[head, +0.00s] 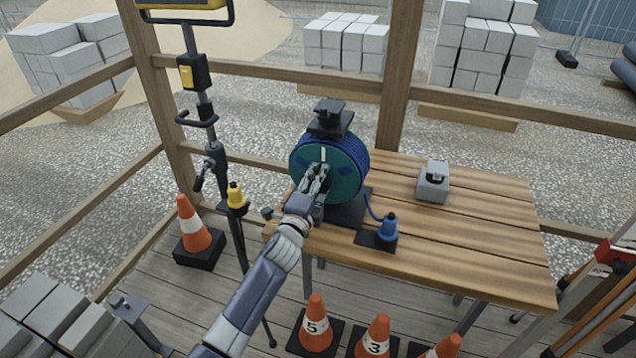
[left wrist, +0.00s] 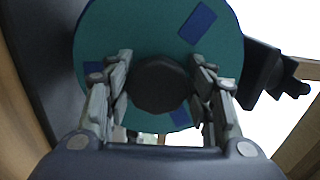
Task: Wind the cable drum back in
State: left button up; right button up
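The cable drum (head: 351,172) stands on the wooden table, with blue cable wound on it and a teal side face. A black bracket (head: 331,117) sits over its top. In the left wrist view, the teal face (left wrist: 112,35) carries blue patches and a dark round hub (left wrist: 160,87). My left gripper (head: 317,178) is at this face, its fingers closed in on both sides of the hub; the fingers also show in the left wrist view (left wrist: 160,80). A short blue cable end runs down to a blue plug (head: 388,229) upright on a dark plate. My right gripper is out of view.
A grey block (head: 433,183) sits on the wooden table (head: 470,235), right of the drum. Orange cones (head: 316,325) stand below its front edge. A black stand (head: 207,120) with a yellow piece rises left of the drum. Wooden rails and posts (head: 398,75) run behind.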

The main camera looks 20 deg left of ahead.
pick_arm(q)
jog(key=shift+o, duration=0.8)
jog(key=shift+w, duration=0.1)
jog(key=s, duration=1.2)
jog(key=shift+a, duration=0.2)
jog(key=shift+f, duration=0.1)
jog(key=s+f+n+g, duration=0.2)
jog(key=s+f+g, duration=0.15)
jog(key=f, duration=0.85)
jog(key=s+f+n+g, duration=0.25)
jog(key=s+f, duration=0.25)
jog(key=f, duration=0.7)
jog(key=s+f+n+g, duration=0.25)
jog(key=s+f, duration=0.25)
jog(key=f, duration=0.7)
jog(key=s+a+f+n+g, duration=0.1)
jog(key=s+f, duration=0.5)
jog(key=s, duration=0.6)
jog(key=s+a+f+n+g, duration=0.1)
jog(key=s+f+n+g, duration=0.3)
jog(key=s+f, duration=0.3)
jog(key=s+f+n+g, duration=0.3)
jog(key=s+f, duration=0.4)
jog(key=s, duration=1)
jog(key=shift+s+a+n+y, duration=0.2)
jog(key=shift+a+n+y, duration=0.1)
jog(key=shift+a+n, duration=0.1)
